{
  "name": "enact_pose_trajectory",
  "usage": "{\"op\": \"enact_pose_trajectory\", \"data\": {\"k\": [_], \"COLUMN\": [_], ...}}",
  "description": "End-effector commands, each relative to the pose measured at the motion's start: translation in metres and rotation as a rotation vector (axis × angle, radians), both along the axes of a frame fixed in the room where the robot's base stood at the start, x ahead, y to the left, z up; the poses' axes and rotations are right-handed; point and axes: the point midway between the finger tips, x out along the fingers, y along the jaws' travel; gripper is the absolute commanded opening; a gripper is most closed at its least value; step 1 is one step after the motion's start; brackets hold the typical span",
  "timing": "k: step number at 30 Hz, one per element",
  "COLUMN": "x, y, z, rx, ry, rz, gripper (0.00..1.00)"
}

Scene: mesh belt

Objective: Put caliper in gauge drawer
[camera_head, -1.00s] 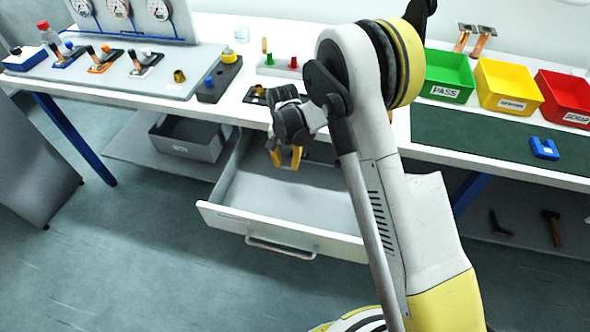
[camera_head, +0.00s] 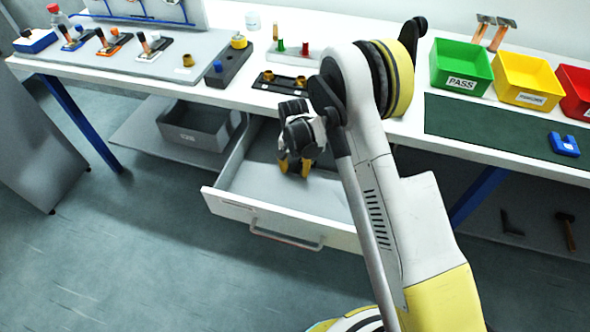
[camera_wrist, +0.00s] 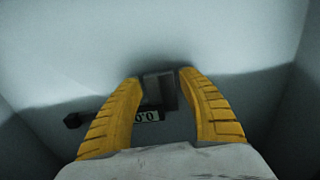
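The gauge drawer (camera_head: 240,205) is pulled out under the bench, and its pale floor (camera_wrist: 225,40) fills most of the wrist view. My gripper (camera_head: 294,170) is down inside the drawer. In the wrist view its two yellow fingers (camera_wrist: 162,80) are spread apart. The caliper (camera_wrist: 161,90) shows between and below them, with a grey block between the fingertips, a small display (camera_wrist: 147,115) and a dark end at the left. It appears to lie low in the drawer, with narrow gaps to the fingers. The caliper is not clearly visible in the head view.
A grey bin (camera_head: 190,137) stands on the low shelf left of the drawer. A black tray with brass rings (camera_head: 280,82) sits on the bench above. Green, yellow and red bins (camera_head: 460,92) stand at the right. The drawer's front part is bare.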

Motion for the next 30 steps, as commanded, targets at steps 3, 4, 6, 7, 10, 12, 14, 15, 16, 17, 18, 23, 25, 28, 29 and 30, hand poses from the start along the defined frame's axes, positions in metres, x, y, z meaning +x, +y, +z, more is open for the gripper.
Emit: {"op": "enact_pose_trajectory", "data": {"k": [3,4,6,7,10,12,14,15,16,17,18,23,25,28,29,30], "x": [0.0,0.0,0.0,0.0,0.0,0.0,0.0,0.0,0.0,0.0,0.0,0.0,0.001,0.001,0.001,0.001], "y": [0.0,0.0,0.0,0.0,0.0,0.0,0.0,0.0,0.0,0.001,0.001,0.001,0.001,0.002,0.002,0.002], "z": [0.001,0.001,0.001,0.001,0.003,0.009,0.018,0.026,0.033,0.04,0.05,0.087,0.099,0.113,0.116,0.119], "rx": [0.0,0.0,0.0,0.0,0.0,0.0,0.0,0.0,0.0,0.0,0.0,0.0,0.0,0.0,0.0,0.0], "ry": [0.0,0.0,0.0,0.0,0.0,0.0,0.0,0.0,0.0,0.0,0.0,0.0,0.0,0.0,0.0,0.0], "rz": [0.0,0.0,0.0,0.0,0.0,0.0,0.0,0.0,0.0,0.0,0.0,0.0,0.0,0.0,0.0,0.0], "gripper": [0.53,0.53,0.53,0.53,0.53,0.53,0.53,0.53,0.53,0.53,0.53,0.53,0.53,0.53,0.53,0.53]}}
